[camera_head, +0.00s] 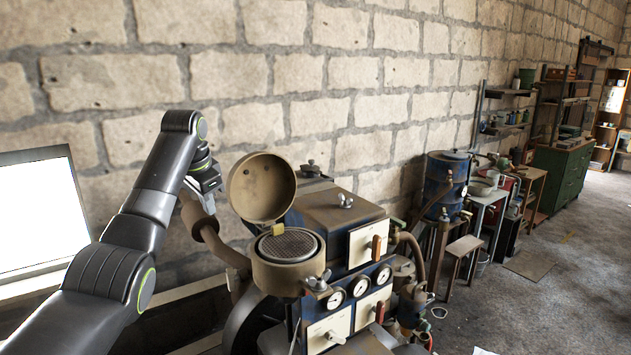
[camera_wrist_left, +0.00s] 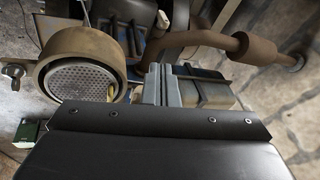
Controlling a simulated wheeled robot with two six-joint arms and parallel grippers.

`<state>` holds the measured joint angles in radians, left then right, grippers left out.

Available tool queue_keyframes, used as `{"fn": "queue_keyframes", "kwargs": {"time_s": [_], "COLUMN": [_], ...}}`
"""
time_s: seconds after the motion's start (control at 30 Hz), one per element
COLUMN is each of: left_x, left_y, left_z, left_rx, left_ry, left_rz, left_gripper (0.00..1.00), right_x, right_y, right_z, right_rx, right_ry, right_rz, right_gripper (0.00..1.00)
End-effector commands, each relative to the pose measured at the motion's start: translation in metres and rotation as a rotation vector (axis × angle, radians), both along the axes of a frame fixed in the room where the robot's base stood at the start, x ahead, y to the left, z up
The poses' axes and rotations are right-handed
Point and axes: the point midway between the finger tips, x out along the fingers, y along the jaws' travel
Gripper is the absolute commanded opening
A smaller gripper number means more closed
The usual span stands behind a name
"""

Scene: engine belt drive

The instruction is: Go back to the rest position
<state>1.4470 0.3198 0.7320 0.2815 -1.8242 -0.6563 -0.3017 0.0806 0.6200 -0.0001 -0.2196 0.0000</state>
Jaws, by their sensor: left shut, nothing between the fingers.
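My left arm comes in from the left in the head view, and its gripper (camera_head: 207,192) is raised beside the engine, near a rusty exhaust pipe (camera_head: 212,238). In the left wrist view the two grey fingers (camera_wrist_left: 161,88) are together and hold nothing. The engine (camera_head: 345,215) has a blue body, gauges and white panels. A tan round housing (camera_head: 290,276) with a perforated grille stands at its front, its round lid (camera_head: 262,187) swung up. The housing also shows in the left wrist view (camera_wrist_left: 65,52). My right gripper is not in view.
A bright window (camera_head: 40,215) is at the left and a stone-block wall (camera_head: 320,60) runs behind. A blue drum (camera_head: 447,180), small tables and a green cabinet (camera_head: 562,172) line the wall to the right. The floor at the right (camera_head: 570,280) is mostly clear.

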Motion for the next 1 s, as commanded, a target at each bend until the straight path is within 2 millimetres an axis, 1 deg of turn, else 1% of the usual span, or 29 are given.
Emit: {"fn": "queue_keyframes", "kwargs": {"time_s": [0.03,0.07,0.1,0.17,0.2,0.27,0.3,0.37,0.4,0.47,0.5,0.57,0.6,0.67,0.7,0.77,0.8,0.87,0.9,0.97,1.0], "left_x": [-0.002,-0.003,-0.006,-0.011,-0.016,-0.025,-0.032,-0.044,-0.053,-0.068,-0.079,-0.096,-0.109,-0.128,-0.142,-0.164,-0.179,-0.203,-0.219,-0.243,-0.260], "left_y": [0.004,0.006,0.009,0.013,0.016,0.020,0.022,0.026,0.028,0.031,0.034,0.037,0.039,0.041,0.043,0.046,0.047,0.050,0.051,0.053,0.054], "left_z": [-0.030,-0.045,-0.064,-0.094,-0.112,-0.141,-0.159,-0.185,-0.203,-0.227,-0.243,-0.266,-0.280,-0.300,-0.313,-0.330,-0.341,-0.355,-0.364,-0.375,-0.382], "left_rx": [0.002,0.003,0.003,0.005,0.004,0.003,0.002,0.000,-0.003,-0.007,-0.010,-0.015,-0.019,-0.025,-0.029,-0.035,-0.040,-0.047,-0.052,-0.060,-0.064], "left_ry": [0.007,0.008,0.008,0.010,0.011,0.012,0.013,0.013,0.014,0.015,0.014,0.014,0.015,0.015,0.014,0.013,0.014,0.013,0.012,0.010,0.009], "left_rz": [0.018,0.029,0.044,0.067,0.081,0.104,0.119,0.141,0.157,0.180,0.197,0.221,0.237,0.263,0.279,0.306,0.325,0.352,0.371,0.401,0.420], "left_gripper": [0.00,0.00,0.00,0.00,0.00,0.00,0.00,0.00,0.00,0.00,0.00,0.00,0.00,0.00,0.00,0.00,0.00,0.00,0.00,0.00,0.00], "right_x": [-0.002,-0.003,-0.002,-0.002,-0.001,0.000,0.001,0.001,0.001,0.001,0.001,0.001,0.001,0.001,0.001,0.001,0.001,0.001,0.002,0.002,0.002], "right_y": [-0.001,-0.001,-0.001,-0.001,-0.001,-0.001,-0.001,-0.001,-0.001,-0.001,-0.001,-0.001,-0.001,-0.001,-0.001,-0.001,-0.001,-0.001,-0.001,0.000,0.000], "right_z": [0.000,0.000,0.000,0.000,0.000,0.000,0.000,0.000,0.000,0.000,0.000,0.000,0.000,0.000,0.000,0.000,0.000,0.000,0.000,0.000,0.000], "right_rx": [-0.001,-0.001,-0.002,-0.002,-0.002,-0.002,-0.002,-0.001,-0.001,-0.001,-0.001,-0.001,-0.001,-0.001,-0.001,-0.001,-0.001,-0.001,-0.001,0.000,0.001], "right_ry": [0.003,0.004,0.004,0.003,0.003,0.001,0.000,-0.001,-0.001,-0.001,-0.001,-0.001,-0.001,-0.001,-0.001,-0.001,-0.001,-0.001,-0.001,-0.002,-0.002], "right_rz": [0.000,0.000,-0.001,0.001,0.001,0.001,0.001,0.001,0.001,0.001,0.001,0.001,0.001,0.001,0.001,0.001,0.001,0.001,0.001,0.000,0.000], "right_gripper": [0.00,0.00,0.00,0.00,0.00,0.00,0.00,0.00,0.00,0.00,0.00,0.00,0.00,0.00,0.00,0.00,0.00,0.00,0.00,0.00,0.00]}}
